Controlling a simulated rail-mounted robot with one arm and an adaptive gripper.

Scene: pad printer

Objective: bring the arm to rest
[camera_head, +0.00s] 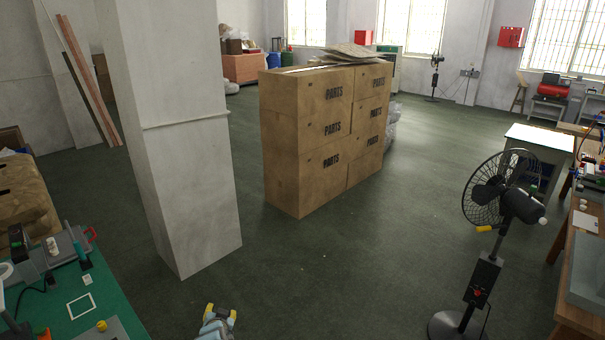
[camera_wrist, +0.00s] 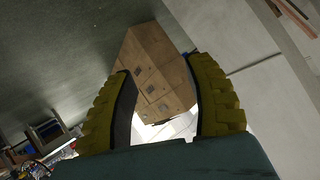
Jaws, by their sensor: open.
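My gripper (camera_head: 221,314) shows at the bottom edge of the head view, right of the green-topped bench (camera_head: 60,285) and apart from it. Only its end shows there; the rest of my arm is cut off by the frame. In the wrist view both yellow-padded fingers of my gripper (camera_wrist: 165,100) stand apart with nothing between them. The jaws are open and empty.
A white pillar (camera_head: 185,150) stands left of centre. Stacked PARTS cartons (camera_head: 325,135) stand behind it; the cartons (camera_wrist: 155,75) also show in the wrist view. A pedestal fan (camera_head: 495,210) and a wooden bench (camera_head: 585,270) are at right. The middle floor is clear.

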